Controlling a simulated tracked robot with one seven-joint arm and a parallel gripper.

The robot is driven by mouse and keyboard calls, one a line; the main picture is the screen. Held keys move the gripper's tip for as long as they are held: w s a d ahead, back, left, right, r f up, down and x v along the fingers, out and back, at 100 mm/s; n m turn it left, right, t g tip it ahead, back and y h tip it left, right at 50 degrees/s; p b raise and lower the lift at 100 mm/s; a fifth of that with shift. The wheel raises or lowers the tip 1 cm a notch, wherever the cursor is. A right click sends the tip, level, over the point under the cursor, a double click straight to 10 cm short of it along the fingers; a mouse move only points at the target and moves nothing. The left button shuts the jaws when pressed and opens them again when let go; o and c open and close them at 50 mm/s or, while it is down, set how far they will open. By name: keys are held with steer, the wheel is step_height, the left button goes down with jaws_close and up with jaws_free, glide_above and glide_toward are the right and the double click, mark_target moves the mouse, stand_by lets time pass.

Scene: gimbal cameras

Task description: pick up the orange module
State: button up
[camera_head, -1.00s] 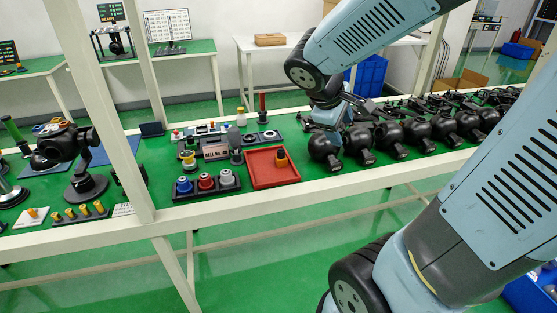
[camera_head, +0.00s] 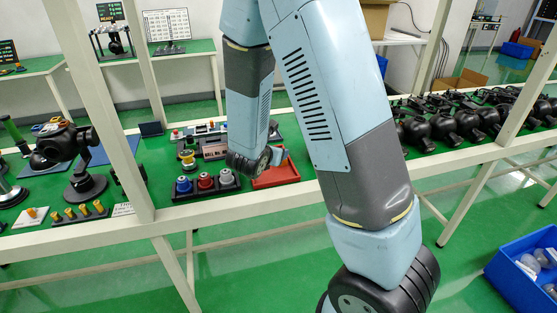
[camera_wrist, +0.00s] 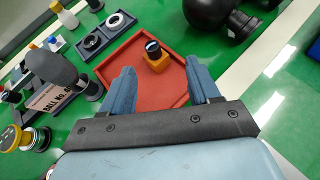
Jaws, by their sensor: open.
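The orange module (camera_wrist: 156,60) has a square orange base and a dark round lens-like top. It stands in the red tray (camera_wrist: 118,70), near the tray's far corner in the wrist view. My gripper (camera_wrist: 163,78) is open, its two blue fingers apart, and it is over the tray. The module shows between and beyond the fingertips, with nothing held. In the head view the red tray (camera_head: 285,176) is partly covered by my arm, and the module is hidden there. My gripper's fingers (camera_head: 277,155) show only small at the tray.
A rack with blue, red and grey knobs (camera_head: 205,184) stands left of the tray. A "BALL No." sign (camera_wrist: 52,95) and a dark rounded handle (camera_wrist: 50,68) stand close beside the tray. Several black ball units (camera_head: 445,130) line the table's right side.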

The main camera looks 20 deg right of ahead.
steer(key=shift+n, duration=0.4)
steer(key=x, duration=0.6)
steer(key=a+x, duration=0.1)
steer(key=x, duration=0.1)
steer(key=shift+w+d+f, duration=0.1)
steer(key=shift+w+f, duration=0.4)
steer(key=shift+f, duration=0.1)
steer(key=shift+a+x, duration=0.2)
steer(key=shift+x, duration=1.1)
steer(key=shift+a+x, duration=0.15)
steer(key=shift+x, duration=1.15)
steer(key=shift+w+f, duration=0.1)
steer(key=c, duration=1.1)
